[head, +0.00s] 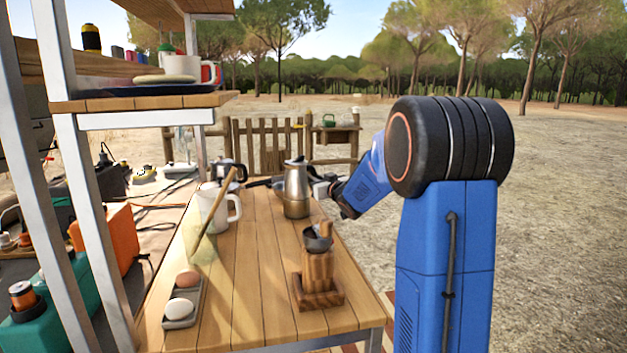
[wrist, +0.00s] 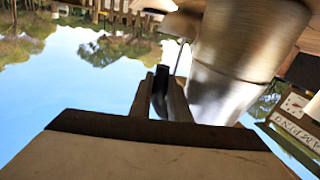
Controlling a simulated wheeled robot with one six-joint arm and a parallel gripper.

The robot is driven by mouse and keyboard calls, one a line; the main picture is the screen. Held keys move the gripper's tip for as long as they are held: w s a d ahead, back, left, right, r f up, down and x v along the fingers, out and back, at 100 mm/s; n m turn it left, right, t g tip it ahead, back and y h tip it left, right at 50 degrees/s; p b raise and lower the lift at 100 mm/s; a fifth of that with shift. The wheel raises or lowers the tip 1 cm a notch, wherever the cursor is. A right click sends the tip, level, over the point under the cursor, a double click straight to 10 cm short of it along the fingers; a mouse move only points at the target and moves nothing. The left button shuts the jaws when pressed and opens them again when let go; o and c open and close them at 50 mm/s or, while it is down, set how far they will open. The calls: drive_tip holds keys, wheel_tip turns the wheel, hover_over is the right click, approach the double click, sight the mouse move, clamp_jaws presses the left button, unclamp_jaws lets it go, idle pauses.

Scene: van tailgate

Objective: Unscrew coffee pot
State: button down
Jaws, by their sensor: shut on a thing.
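The metal coffee pot (head: 297,187) stands upright near the right edge of the wooden table. Its lid knob and waisted body show. My gripper (head: 325,187) reaches it from the right in the head view, and the pot's side partly hides the fingertips. The wrist view looks upside down. In it the shiny coffee pot (wrist: 240,60) fills the upper right, and my gripper (wrist: 160,95) is shut on a dark piece that looks like the pot's handle. I cannot tell whether the pot's two halves are tight or loose.
A white jug (head: 218,208) with a wooden spoon stands left of the pot. An egg tray (head: 196,306) lies at the front left. A wooden stand (head: 318,285) with a dark metal cup on it is in front. A shelf (head: 150,102) rises at left.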

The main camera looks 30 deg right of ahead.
drive_tip(key=shift+r, duration=3.05)
